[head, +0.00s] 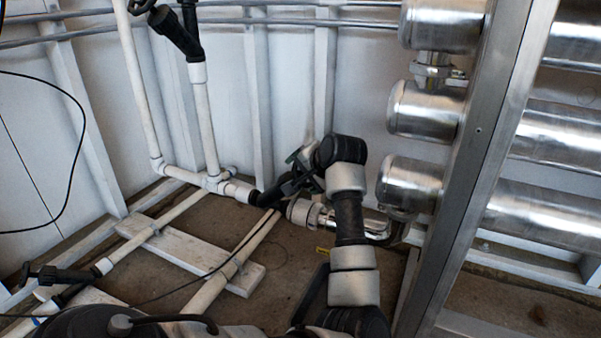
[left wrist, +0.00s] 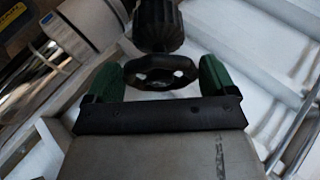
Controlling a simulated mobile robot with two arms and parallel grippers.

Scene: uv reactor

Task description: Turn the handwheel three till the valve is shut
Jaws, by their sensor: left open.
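A black handwheel (left wrist: 160,72) sits on a black ribbed valve neck (left wrist: 158,25) in the left wrist view. My left gripper (left wrist: 157,78) is open, with one green finger on each side of the wheel. I cannot tell whether either finger touches it. In the head view my left gripper (head: 299,168) is at the black valve (head: 268,198) on the white pipe line. The wheel is mostly hidden there by the gripper and wrist. No number shows on the wheel. My right gripper is not in view.
Another black valve (head: 172,28) stands on an upright white pipe at the top, and one (head: 65,277) lies low at the left. Steel cylinders (head: 412,184) and a metal post (head: 470,180) stand close on the right. White pipes cross the floor.

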